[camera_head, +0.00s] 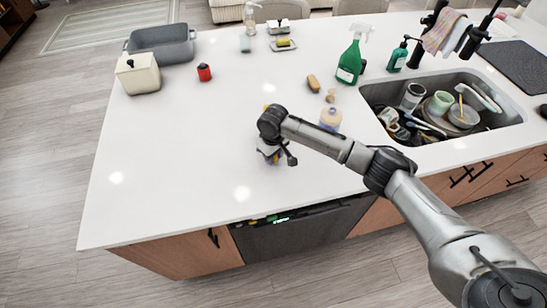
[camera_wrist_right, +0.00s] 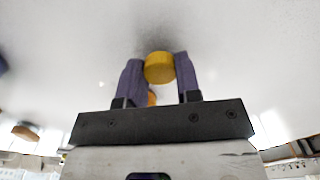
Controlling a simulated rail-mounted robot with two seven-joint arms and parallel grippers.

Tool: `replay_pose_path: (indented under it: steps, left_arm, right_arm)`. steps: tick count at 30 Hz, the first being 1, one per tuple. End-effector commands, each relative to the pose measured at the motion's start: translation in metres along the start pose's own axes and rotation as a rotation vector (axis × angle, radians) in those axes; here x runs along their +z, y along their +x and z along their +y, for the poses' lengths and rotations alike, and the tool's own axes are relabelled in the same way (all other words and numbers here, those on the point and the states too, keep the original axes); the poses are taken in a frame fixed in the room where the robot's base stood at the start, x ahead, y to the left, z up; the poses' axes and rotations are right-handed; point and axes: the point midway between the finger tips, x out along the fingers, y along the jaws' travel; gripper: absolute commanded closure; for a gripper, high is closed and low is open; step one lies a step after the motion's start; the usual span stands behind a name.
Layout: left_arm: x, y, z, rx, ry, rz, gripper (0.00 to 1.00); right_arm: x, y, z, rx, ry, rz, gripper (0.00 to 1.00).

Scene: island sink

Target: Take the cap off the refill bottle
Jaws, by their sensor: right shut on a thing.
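My right gripper (camera_head: 271,158) is over the front middle of the white island top, pointing down. In the right wrist view its two purple fingers (camera_wrist_right: 159,70) are shut on a round yellow cap (camera_wrist_right: 159,67), near the fingertips. A small orange patch shows lower between the fingers; I cannot tell what it is. A pale bottle with a peach-coloured body (camera_head: 330,118), likely the refill bottle, stands upright just right of the gripper, partly behind my right forearm. I cannot see its neck clearly. My left gripper is not in view.
The sink (camera_head: 450,108), full of dishes, is at the right. A green spray bottle (camera_head: 349,62) and a green soap bottle (camera_head: 397,57) stand behind it. A grey tub (camera_head: 160,45), a cream canister (camera_head: 138,74) and a red item (camera_head: 204,72) are at the left. The front left counter is clear.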

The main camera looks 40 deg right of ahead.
Motion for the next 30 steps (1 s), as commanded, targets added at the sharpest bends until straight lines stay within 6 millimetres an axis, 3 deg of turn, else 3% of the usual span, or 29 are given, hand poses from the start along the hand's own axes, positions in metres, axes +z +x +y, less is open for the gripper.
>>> replay_pose_path:
  steps: [3,15,16,23,30]
  left_arm:
    - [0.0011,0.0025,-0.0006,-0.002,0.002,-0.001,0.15]
    - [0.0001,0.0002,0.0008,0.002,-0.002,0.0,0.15]
    - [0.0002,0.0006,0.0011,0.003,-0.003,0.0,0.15]
    - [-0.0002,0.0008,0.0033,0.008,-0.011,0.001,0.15]
    - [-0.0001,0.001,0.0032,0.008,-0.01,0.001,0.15]
  right_arm:
    - [0.0002,0.0131,-0.0002,0.001,0.0,-0.001,0.97]
    - [0.0002,0.0159,0.0,0.0,0.0,0.0,0.97]
    - [0.0,0.0161,0.0002,0.001,0.0,0.0,0.67]
    - [0.0001,0.016,0.0002,0.001,0.0,0.0,0.45]
    - [0.0,0.0158,0.0002,0.001,0.0,0.001,0.43]
